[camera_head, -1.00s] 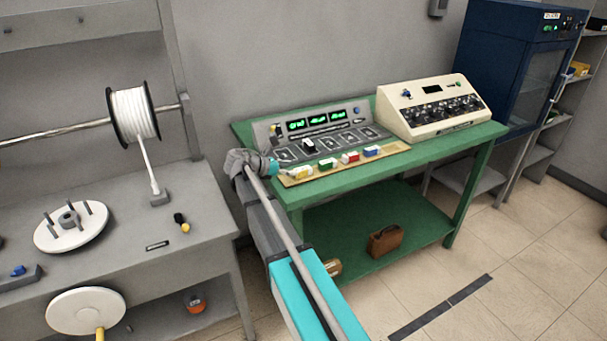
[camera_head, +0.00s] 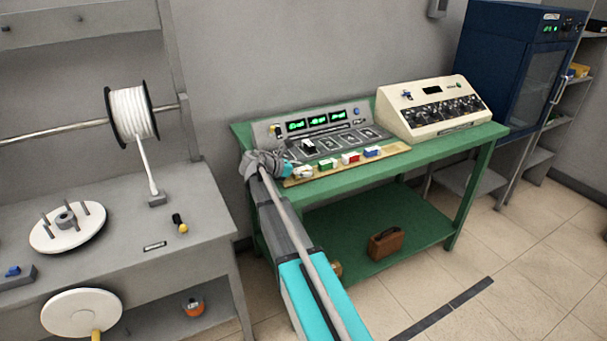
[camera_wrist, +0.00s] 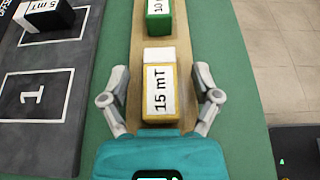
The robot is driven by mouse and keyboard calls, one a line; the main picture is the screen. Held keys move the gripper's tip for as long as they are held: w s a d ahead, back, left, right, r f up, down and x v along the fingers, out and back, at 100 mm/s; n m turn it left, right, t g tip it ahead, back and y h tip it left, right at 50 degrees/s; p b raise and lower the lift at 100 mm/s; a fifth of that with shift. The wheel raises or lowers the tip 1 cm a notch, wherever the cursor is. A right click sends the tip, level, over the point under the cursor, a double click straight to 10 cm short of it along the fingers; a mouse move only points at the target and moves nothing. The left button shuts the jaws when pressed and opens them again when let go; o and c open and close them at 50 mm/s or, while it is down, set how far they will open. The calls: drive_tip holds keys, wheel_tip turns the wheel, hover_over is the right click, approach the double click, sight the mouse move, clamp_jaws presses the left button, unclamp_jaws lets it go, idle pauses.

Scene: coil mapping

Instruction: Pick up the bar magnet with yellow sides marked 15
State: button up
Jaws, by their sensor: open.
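The bar magnet with yellow sides (camera_wrist: 160,92) has a white top marked "15 mT". It lies on a tan wooden strip (camera_wrist: 130,65) in the wrist view. My gripper (camera_wrist: 161,80) is open, with one finger on each side of the magnet; a gap shows on both sides, and the magnet is not held. In the head view my gripper (camera_head: 292,172) is at the left end of the strip and hides most of the yellow magnet.
A green-sided magnet (camera_wrist: 159,20) marked "10" lies farther along the strip. A black block marked "5 mT" (camera_wrist: 48,18) sits on the dark panel with numbered squares (camera_wrist: 40,97). Red (camera_head: 350,158) and blue (camera_head: 372,152) magnets lie to the right. A cream console (camera_head: 434,107) stands behind.

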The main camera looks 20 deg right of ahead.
idle(0.4)
clamp_jaws()
